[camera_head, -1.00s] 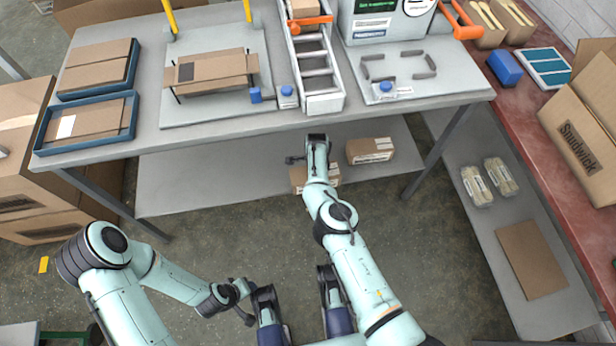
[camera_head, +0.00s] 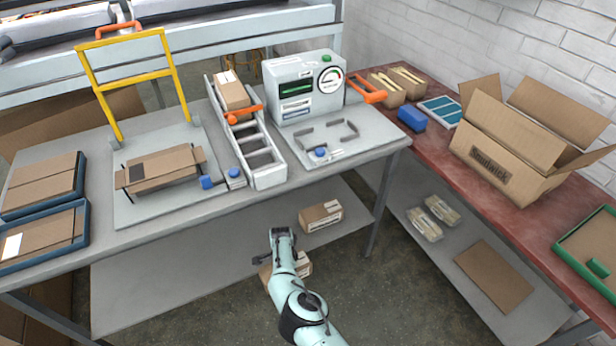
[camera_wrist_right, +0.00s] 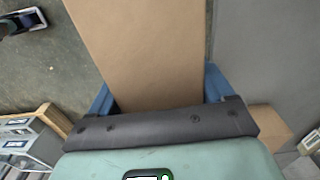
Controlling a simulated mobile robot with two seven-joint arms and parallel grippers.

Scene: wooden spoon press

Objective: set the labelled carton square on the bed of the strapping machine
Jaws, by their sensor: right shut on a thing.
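My right gripper (camera_head: 283,240) is shut on a brown carton (camera_head: 302,266) over the near edge of the lower shelf. The arm and gripper hide much of that carton; a pale label patch shows at its right end. In the right wrist view the carton (camera_wrist_right: 145,45) fills the space between the blue fingers of the gripper (camera_wrist_right: 158,95). On the bench, a grey machine (camera_head: 300,88) with a dial and green button stands behind a flat bed (camera_head: 365,143) with dark corner brackets; I cannot tell for certain that it is the strapping machine. My left gripper is out of view.
A small carton (camera_head: 232,92) sits on a sloped rack (camera_head: 268,175). A yellow frame (camera_head: 84,75) stands over a plate with a flattened carton (camera_head: 160,168). Another labelled carton (camera_head: 320,216) lies on the lower shelf (camera_head: 200,265). The red side bench (camera_head: 530,225) holds an open box (camera_head: 500,165).

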